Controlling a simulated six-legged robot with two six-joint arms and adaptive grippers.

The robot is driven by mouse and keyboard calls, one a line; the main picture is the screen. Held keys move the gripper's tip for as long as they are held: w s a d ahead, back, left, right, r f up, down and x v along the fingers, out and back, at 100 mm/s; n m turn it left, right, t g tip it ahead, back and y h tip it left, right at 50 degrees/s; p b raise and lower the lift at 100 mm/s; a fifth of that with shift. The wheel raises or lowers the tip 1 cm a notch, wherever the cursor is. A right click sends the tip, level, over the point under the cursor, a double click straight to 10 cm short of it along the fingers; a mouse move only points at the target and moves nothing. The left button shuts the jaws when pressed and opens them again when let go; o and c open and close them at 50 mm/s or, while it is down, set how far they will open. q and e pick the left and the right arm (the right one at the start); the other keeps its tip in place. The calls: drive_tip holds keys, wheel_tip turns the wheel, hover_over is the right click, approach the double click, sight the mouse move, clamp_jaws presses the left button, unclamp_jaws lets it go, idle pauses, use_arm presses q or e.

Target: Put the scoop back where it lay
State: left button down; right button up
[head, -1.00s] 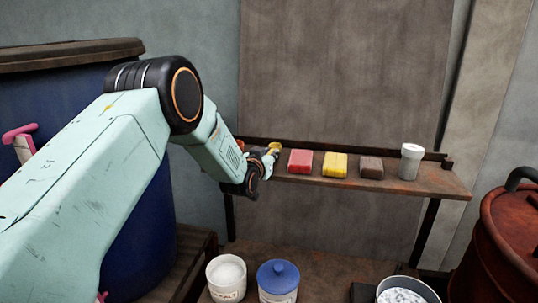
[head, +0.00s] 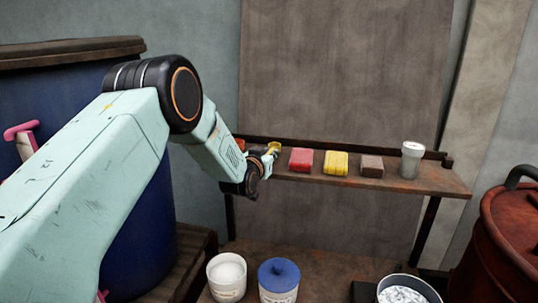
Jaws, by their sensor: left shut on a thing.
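My left gripper (head: 266,162) is at the left end of the wall shelf (head: 420,180). It is shut on a small yellow thing (head: 273,148), which seems to be the scoop. Only a little of it shows at the fingertips, and its shape is too small to make out. I cannot tell whether it touches the shelf. The wrist hides part of the shelf's left end. My right gripper is not in view.
On the shelf stand a red block (head: 301,160), a yellow block (head: 336,163), a brown block (head: 372,166) and a pale shaker (head: 411,160). Below are an open white tub (head: 226,285), a blue-lidded tub (head: 278,275) and a pot (head: 402,294). A blue vat (head: 145,235) stands left, a red drum (head: 510,240) right.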

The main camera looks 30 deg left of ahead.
use_arm(q)
drive_tip(key=c, duration=1.4)
unclamp_jaws()
drive_tip(key=shift+w+f, duration=0.1)
drive_tip(key=shift+w, duration=0.05)
drive_tip(key=shift+c, duration=0.2)
drive_tip(key=o, duration=0.3)
drive_tip(key=shift+s, duration=0.2)
drive_tip(key=shift+s+d, duration=0.1)
drive_tip(key=shift+s, duration=0.35)
drive_tip(key=v, duration=1.1)
drive_tip(key=shift+s+r, duration=0.1)
drive_tip(key=shift+r, duration=0.2)
